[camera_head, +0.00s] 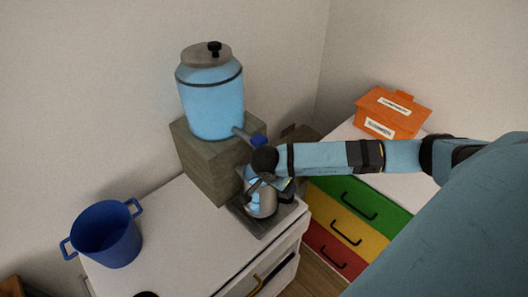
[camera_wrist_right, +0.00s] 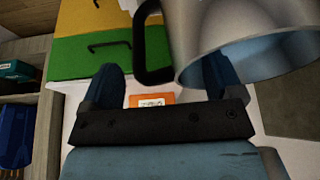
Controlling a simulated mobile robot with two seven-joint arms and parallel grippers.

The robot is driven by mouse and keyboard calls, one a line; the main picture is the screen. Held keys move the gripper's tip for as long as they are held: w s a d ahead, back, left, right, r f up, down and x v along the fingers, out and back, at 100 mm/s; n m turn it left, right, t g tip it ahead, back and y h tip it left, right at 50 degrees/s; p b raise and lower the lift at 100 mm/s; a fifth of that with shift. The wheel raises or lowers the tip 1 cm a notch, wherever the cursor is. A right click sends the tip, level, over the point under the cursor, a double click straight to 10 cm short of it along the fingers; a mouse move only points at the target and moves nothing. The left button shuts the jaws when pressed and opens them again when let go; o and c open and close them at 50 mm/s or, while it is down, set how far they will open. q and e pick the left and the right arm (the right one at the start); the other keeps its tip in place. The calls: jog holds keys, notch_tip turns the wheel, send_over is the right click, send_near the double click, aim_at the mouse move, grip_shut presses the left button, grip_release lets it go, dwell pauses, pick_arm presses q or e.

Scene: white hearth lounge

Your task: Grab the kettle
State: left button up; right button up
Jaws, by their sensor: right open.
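The kettle (camera_head: 262,203) is silvery and stands on a dark tray at the front edge of the white cabinet, below the dispenser's tap. My right gripper (camera_head: 270,183) is at the kettle and hides part of it. In the right wrist view the kettle's grey body (camera_wrist_right: 240,30) fills the upper right, and its black handle (camera_wrist_right: 153,50) hangs between my open blue fingers (camera_wrist_right: 160,82). The kettle's body covers part of the right-hand finger. I cannot tell whether the fingers touch the kettle. My left gripper is out of view.
A light-blue dispenser (camera_head: 212,105) stands on a grey block (camera_head: 205,165) behind the kettle. A blue pot (camera_head: 107,236) is at the left on the white top (camera_head: 175,235). An orange box (camera_head: 392,112) sits at the back right above green, yellow and red drawers (camera_head: 352,225).

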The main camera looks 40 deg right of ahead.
grip_shut()
dwell(1.3)
